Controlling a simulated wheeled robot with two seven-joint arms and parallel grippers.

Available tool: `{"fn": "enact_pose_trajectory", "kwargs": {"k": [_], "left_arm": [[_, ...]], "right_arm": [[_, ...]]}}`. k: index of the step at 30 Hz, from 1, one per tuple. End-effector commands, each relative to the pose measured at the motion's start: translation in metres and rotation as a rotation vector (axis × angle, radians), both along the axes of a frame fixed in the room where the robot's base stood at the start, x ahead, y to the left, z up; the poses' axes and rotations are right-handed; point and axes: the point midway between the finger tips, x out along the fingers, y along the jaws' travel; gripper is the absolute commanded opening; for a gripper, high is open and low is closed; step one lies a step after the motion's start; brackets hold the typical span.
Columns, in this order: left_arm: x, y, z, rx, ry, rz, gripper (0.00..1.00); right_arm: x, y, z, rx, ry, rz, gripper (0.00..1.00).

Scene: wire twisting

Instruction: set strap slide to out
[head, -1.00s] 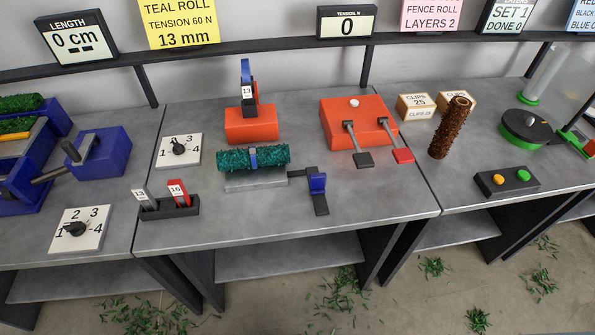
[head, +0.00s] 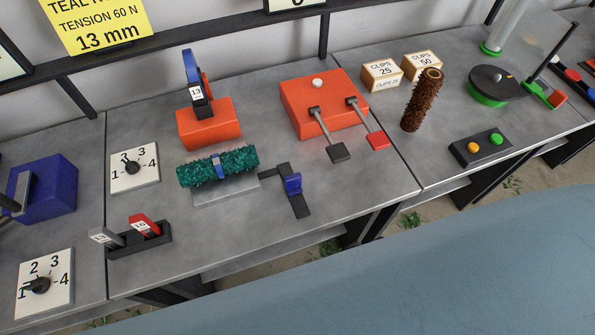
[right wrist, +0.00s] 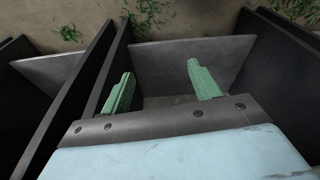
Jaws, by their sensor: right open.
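The strap slide is likely the blue block (head: 293,184) on a dark rail (head: 283,186), right of the teal roll, in the head view. A teal bristly roll (head: 236,163) with a blue strap (head: 217,167) around its middle lies on a grey plate (head: 226,190). My right gripper (right wrist: 160,88) is in the right wrist view, with two green fingers wide apart and nothing between them. It points toward the shelf space under a bench, away from the slide. My left gripper is not in view.
An orange tool stand (head: 207,122) is behind the roll. An orange box (head: 325,101) with two levers stands to the right. A dark holder (head: 140,240) sits front left. My large blue-grey arm surface covers the lower right. The bench front beside the rail is clear.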

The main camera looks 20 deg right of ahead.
Motion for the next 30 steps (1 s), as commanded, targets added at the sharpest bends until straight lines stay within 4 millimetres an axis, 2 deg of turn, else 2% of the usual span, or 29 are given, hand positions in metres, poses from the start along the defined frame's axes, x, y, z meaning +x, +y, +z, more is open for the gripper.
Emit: {"fn": "enact_pose_trajectory", "kwargs": {"k": [1, 3, 10, 15, 24, 30], "left_arm": [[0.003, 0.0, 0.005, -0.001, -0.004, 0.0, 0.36], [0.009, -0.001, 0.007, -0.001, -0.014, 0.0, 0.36], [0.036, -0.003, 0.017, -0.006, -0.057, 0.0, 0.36], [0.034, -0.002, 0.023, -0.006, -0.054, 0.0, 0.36], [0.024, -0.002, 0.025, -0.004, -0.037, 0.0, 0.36], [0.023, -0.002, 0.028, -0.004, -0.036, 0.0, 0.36]], "right_arm": [[0.008, 0.002, 0.023, 0.004, -0.013, -0.002, 0.62], [0.016, 0.004, 0.048, 0.007, -0.023, -0.003, 0.62], [0.033, 0.01, 0.12, 0.022, -0.052, -0.006, 0.62], [0.07, 0.045, 0.181, 0.114, -0.068, -0.004, 0.62], [0.122, 0.102, 0.224, 0.22, -0.003, 0.014, 0.62], [0.157, 0.123, 0.259, 0.19, 0.091, 0.006, 0.62]]}}
